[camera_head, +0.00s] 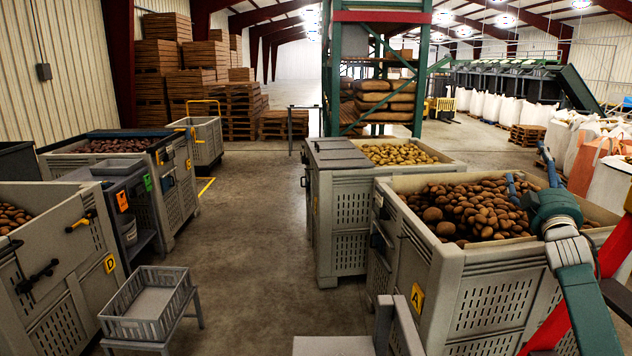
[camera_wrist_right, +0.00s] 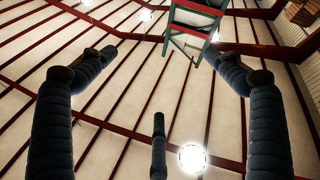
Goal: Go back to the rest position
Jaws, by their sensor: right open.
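My right gripper (camera_head: 530,182) is at the right of the head view, raised in front of the crate marked A (camera_head: 487,302), which is full of brown potatoes (camera_head: 465,212). Its dark fingers overlap the potatoes in the picture; the wrist view shows it pointing up. In the right wrist view the dark fingers of this gripper (camera_wrist_right: 160,75) are spread wide with nothing between them. My left gripper is in neither view.
A crate of yellow potatoes (camera_head: 352,215) stands behind crate A. At left are crate D (camera_head: 70,270), another potato crate (camera_head: 170,190) and a grey basket (camera_head: 150,318) on a stand. The aisle floor (camera_head: 255,240) between the rows is clear.

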